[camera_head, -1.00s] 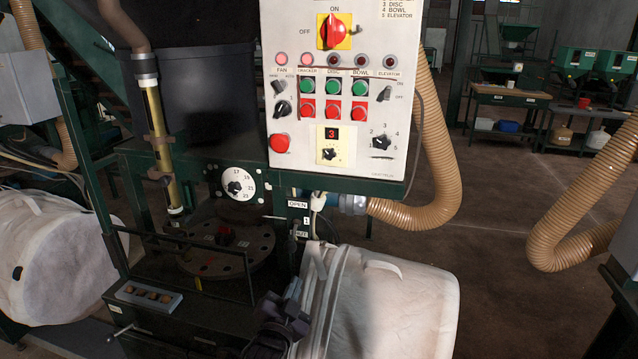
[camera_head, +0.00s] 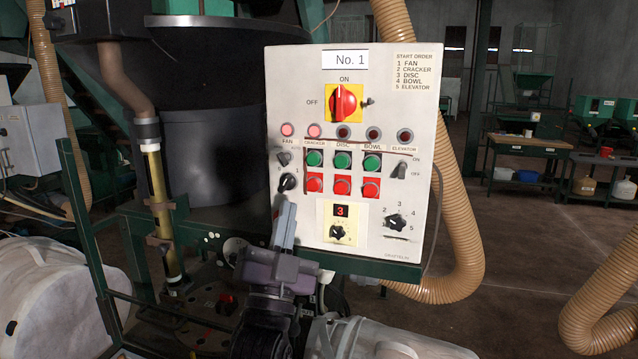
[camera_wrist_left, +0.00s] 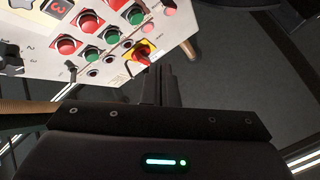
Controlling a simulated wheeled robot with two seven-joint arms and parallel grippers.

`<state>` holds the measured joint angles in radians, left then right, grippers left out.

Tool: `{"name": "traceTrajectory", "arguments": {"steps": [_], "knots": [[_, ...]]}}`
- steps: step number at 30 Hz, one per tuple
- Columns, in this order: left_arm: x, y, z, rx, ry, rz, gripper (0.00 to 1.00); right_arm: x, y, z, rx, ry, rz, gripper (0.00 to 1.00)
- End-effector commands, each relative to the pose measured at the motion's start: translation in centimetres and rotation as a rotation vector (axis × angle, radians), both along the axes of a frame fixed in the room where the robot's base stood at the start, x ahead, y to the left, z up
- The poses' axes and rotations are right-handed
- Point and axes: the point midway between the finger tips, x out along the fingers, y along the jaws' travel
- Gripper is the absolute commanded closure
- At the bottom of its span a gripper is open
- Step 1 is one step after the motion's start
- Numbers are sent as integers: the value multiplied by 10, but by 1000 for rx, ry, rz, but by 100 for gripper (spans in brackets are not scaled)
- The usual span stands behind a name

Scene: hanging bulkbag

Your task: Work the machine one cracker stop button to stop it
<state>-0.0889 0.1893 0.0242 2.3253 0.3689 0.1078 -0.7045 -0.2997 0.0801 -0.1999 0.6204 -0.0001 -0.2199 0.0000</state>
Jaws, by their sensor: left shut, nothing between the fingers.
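The control panel (camera_head: 380,235) marked No. 1 faces me. Under its CRACKER label are a green button and, below it, the red cracker stop button (camera_head: 314,182). The red button also shows at the top edge of the left wrist view (camera_wrist_left: 117,4). The cracker lamp (camera_head: 314,130) glows pink. My left gripper (camera_head: 287,204) is shut and empty, fingers pointing up, in front of the panel's lower left corner. Its fingertips are below and left of the cracker stop button, apart from it in the picture. My right gripper is not in view.
Red disc (camera_head: 342,185) and bowl (camera_head: 371,188) stop buttons sit close to the right. A black knob (camera_head: 287,182) sits close to the left. The red main switch (camera_head: 345,103) is above. A tan hose (camera_head: 462,240) curves right of the panel.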

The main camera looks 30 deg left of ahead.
Motion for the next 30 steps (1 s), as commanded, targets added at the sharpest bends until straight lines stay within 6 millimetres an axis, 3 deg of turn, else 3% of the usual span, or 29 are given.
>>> {"name": "traceTrajectory", "arguments": {"steps": [13,30], "knots": [[8,2,0,0,2,1,100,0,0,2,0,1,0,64],[77,18,-1,-1,1,-1,100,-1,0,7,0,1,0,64]]}}
